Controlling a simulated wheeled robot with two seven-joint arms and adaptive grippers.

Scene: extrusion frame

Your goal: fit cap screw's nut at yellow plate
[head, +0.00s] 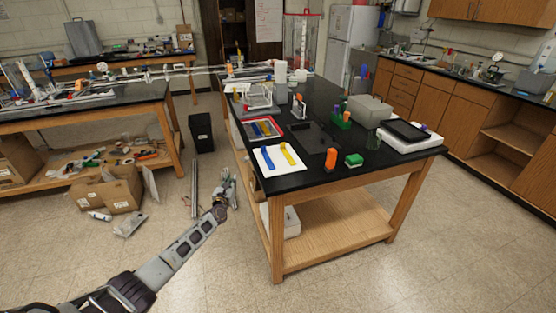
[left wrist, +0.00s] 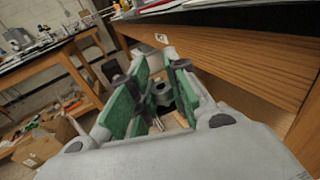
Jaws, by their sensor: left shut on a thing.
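My left gripper (head: 230,183) hangs over the floor just left of the black-topped table, below the level of its top. In the left wrist view its green-padded fingers (left wrist: 156,95) are closed around a small grey part (left wrist: 161,87) with a dark hole, which looks like the nut; the fingers partly hide it. A yellow plate (head: 289,154) lies on a white board at the table's near left corner, beside a blue plate (head: 267,158). The gripper is apart from both. I cannot make out a cap screw at this size. My right gripper is not in view.
The black table (head: 330,172) holds a red-rimmed tray (head: 279,134), an orange object (head: 331,158), a green block (head: 354,160) and a grey bin (head: 369,111). Its wooden side (left wrist: 235,62) is close to the gripper. Open floor lies left; a black trash can (head: 201,132) stands behind.

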